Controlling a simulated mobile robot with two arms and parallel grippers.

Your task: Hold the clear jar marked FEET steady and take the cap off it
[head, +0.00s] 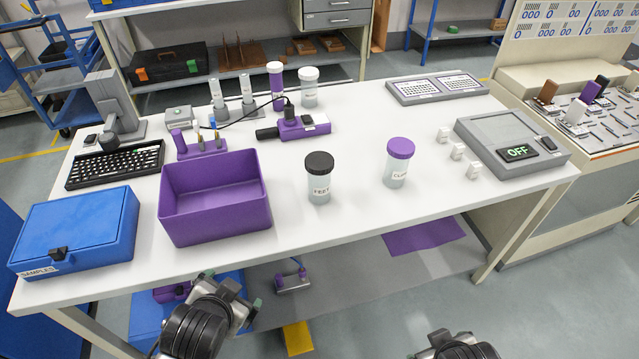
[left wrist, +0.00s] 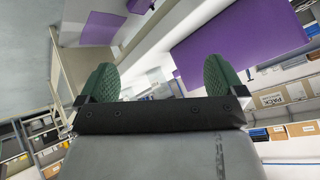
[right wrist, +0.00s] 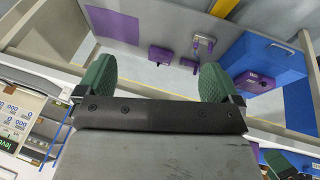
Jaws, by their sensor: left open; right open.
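The clear jar marked FEET (head: 320,187) stands upright on the white table in the head view, with its black cap (head: 320,163) on top. My left gripper (head: 232,295) is below the table's front edge, to the lower left of the jar, and apart from it. In the left wrist view its green fingertips (left wrist: 160,78) are spread with nothing between them. My right gripper shows green fingertips (right wrist: 155,78) spread and empty in the right wrist view. In the head view only part of my right arm shows at the bottom edge. The jar shows in neither wrist view for certain.
A similar jar with a purple cap (head: 397,163) stands right of the FEET jar. An open purple bin (head: 215,215) is to its left, beside a blue box (head: 75,230). A grey device reading OFF (head: 512,145) is at the right. The table front between bin and jars is clear.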

